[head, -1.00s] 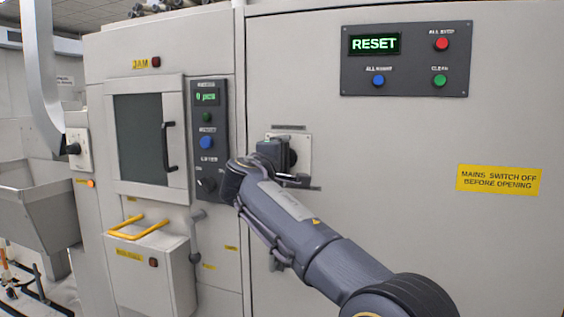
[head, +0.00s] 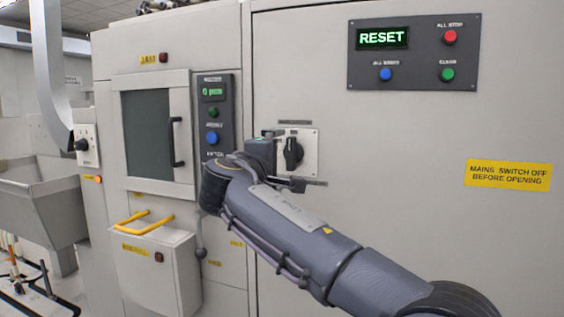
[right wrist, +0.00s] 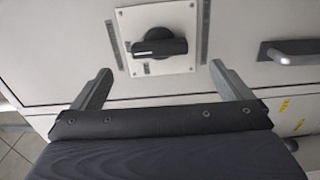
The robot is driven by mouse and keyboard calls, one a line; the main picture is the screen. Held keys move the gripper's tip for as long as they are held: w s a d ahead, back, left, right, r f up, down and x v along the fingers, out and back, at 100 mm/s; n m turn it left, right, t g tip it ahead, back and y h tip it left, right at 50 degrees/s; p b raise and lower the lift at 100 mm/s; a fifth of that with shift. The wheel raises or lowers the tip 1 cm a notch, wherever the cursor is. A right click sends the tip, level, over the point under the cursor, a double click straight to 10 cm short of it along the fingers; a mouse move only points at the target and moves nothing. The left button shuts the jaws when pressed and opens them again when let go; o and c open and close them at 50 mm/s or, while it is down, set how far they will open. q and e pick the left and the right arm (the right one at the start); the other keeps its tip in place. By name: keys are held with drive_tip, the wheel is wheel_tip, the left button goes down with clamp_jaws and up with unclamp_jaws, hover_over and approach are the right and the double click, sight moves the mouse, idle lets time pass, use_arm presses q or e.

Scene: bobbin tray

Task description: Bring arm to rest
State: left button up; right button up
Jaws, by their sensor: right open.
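My right arm reaches in from the lower right in the head view. Its gripper (head: 283,160) is near the machine front, in front of and left of a black rotary switch (head: 292,153) on a pale plate. In the right wrist view the two fingers of the gripper (right wrist: 160,85) stand wide apart with nothing between them. The switch (right wrist: 158,43) lies beyond the fingertips there, apart from them, its handle pointing sideways in that view. In the head view the wrist hides part of the panel to the left. My left gripper is not in view.
A dark panel (head: 412,102) shows a green RESET display (head: 382,37) and several buttons. A windowed door (head: 149,136) with a black handle (head: 176,142) is at left. Below it, a box (head: 150,270) has a yellow handle (head: 144,223). A yellow sign (head: 507,175) is at right.

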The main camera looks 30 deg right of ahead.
idle(0.5)
drive_tip(key=s+d+f+m+g+y, duration=0.15)
drive_tip(key=s+f+y, duration=0.35)
drive_tip(key=f, duration=0.6)
drive_tip(key=s+d+f+m+g+y, duration=0.1)
drive_tip(key=s+d+f+g+y, duration=0.25)
drive_tip(key=s+f, duration=0.6)
drive_tip(key=s+a+f+m+g+y, duration=0.1)
drive_tip(key=s+a+f+m+y, duration=0.7)
drive_tip(key=s+a+f, duration=0.85)
wheel_tip(320, 180, up, 12)
drive_tip(key=s+y+p, duration=0.1)
drive_tip(key=p, duration=1.3)
drive_tip(key=shift+s+d+n+p, duration=0.25)
drive_tip(key=shift+s+n+p, duration=0.1)
drive_tip(key=shift+n, duration=0.1)
drive_tip(key=shift+r, duration=0.1)
